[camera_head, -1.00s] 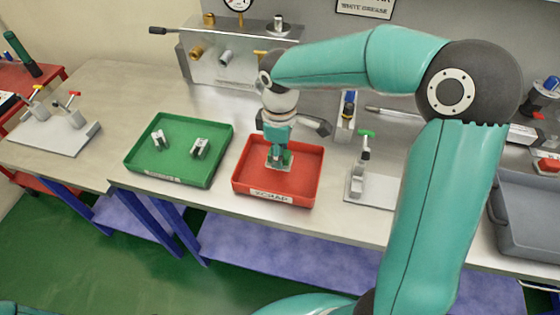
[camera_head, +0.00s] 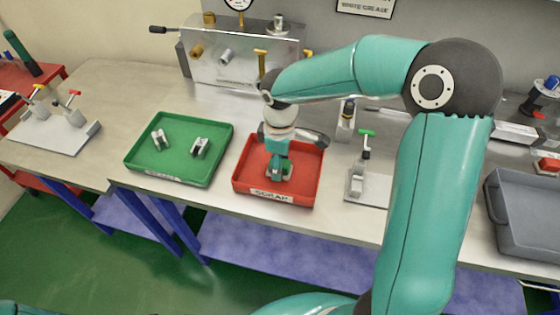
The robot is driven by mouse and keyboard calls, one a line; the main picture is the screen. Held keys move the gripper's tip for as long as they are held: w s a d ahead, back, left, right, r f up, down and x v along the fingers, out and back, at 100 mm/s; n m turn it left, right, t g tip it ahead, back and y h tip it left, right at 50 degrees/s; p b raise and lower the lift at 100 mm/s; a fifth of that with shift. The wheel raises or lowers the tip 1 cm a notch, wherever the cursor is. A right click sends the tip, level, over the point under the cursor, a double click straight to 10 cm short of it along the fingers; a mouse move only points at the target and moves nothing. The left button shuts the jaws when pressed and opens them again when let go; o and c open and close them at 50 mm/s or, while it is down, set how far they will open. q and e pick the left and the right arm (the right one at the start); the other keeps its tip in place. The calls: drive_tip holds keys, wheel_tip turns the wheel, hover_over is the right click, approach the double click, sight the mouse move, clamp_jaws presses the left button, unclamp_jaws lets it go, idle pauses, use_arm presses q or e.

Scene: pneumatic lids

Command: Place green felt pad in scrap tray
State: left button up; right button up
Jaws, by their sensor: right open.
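The red scrap tray (camera_head: 306,168), labelled SCRAP on its front, stands near the front edge of the bench. My right gripper (camera_head: 279,173) points down inside the tray, low over its floor. Its jaws are open. A small dark green and pale patch shows at the fingertips; the green felt pad cannot be told clearly from the fingers there. Whether the pad lies on the tray floor or touches the fingers cannot be seen. My left gripper is not in view.
A green tray (camera_head: 218,135) with two metal parts stands left of the scrap tray. A green-topped clamp fixture (camera_head: 366,185) stands to its right, and a grey bin (camera_head: 525,215) at far right.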

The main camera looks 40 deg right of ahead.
wheel_tip(320, 180, up, 12)
idle(0.6)
idle(0.5)
